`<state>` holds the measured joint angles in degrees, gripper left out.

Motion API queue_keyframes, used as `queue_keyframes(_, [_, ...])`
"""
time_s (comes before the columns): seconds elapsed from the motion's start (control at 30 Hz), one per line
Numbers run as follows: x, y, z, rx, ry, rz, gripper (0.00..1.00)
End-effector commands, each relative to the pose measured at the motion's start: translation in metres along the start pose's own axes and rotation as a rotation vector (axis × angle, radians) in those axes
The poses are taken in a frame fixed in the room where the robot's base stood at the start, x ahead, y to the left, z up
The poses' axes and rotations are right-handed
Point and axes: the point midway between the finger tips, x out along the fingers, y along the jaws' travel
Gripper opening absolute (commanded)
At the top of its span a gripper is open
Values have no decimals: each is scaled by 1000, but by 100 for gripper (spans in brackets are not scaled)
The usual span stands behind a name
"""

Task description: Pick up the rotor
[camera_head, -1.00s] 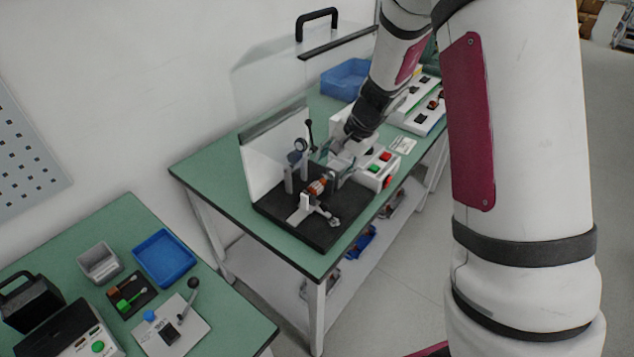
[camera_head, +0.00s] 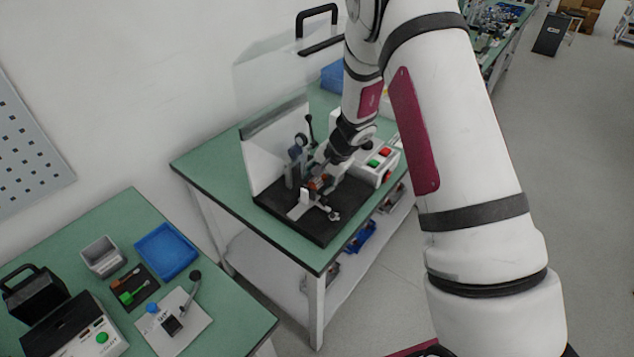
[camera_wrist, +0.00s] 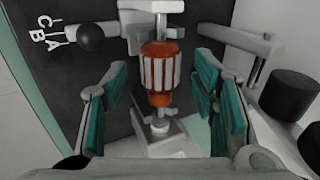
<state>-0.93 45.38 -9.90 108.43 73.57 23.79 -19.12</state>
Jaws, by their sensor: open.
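The rotor (camera_wrist: 159,72) has a white slotted core with orange windings and a metal shaft. It shows in the wrist view held in the test fixture, between my gripper's two teal-padded fingers. My gripper (camera_wrist: 158,105) is open, with one finger on each side of the rotor and a visible gap to both. In the head view the rotor (camera_head: 316,184) is partly hidden by my gripper (camera_head: 322,170), which is down over the fixture. The fixture's black base (camera_head: 325,230) stands on the green table.
A clear guard with a black handle (camera_head: 317,22) rises behind the fixture. A white control box (camera_head: 377,160) with red and green buttons stands close at right. A black ball knob (camera_wrist: 92,37) and black cylinders (camera_wrist: 290,95) flank the rotor.

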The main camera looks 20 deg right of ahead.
Motion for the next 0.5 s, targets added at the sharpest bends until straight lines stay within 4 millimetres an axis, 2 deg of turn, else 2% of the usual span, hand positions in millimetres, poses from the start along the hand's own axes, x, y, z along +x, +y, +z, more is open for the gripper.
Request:
queue_keyframes(0.2, [1, 0, 0, 0, 1, -1, 53])
queue_keyframes(0.27, [1, 0, 0, 0, 1, -1, 42])
queue_keyframes(0.43, [0, 0, 0, 0, 0, 0, 3])
queue_keyframes(0.5, [0, 0, 0, 0, 0, -1, 0])
